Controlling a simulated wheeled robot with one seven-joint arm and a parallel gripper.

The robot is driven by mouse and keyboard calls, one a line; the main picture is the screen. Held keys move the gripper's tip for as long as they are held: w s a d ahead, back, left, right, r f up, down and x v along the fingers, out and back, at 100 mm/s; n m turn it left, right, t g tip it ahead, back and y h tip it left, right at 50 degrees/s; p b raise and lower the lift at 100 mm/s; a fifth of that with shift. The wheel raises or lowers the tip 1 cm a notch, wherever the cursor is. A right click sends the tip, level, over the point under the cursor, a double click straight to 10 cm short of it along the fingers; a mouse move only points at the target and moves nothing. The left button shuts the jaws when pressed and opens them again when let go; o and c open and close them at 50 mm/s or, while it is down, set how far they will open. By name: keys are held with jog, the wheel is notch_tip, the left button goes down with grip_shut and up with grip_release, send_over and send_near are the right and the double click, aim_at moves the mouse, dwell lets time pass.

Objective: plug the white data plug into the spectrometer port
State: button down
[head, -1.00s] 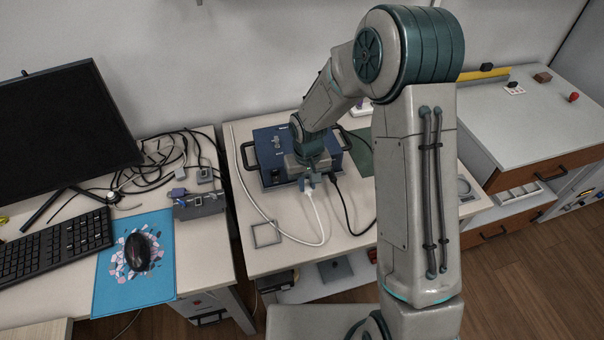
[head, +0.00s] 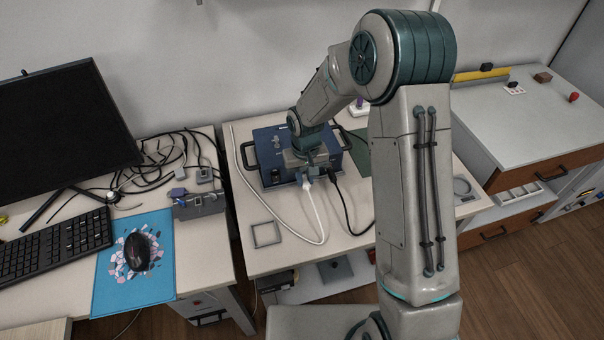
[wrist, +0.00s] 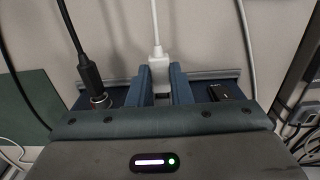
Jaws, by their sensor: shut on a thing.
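The spectrometer is the dark blue box (head: 268,162) with black side handles on the middle table. My gripper (head: 308,177) is at its front face, and in the wrist view its two blue fingers (wrist: 160,88) are shut on the white data plug (wrist: 155,58). The white plug also shows in the head view (head: 306,184), with its white cable (head: 318,222) trailing down and looping on the table. The port behind the plug is hidden by my gripper, so I cannot tell whether the plug is seated in it.
A black plug (wrist: 95,84) sits in a round socket beside my fingers, its black cable (head: 347,207) hanging over the table. A dark slot (wrist: 215,92) shows on the other side. A thin square frame (head: 266,234) lies front left. The left desk holds tangled cables (head: 165,160).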

jog(key=shift+w, duration=0.3)
dwell(0.6)
jog(key=c, duration=1.2)
grip_release()
jog(key=shift+w, duration=0.1)
jog(key=shift+c, duration=0.2)
notch_tip(320, 180, up, 14)
jog(key=shift+b, duration=0.45)
jog(key=shift+f, duration=0.1)
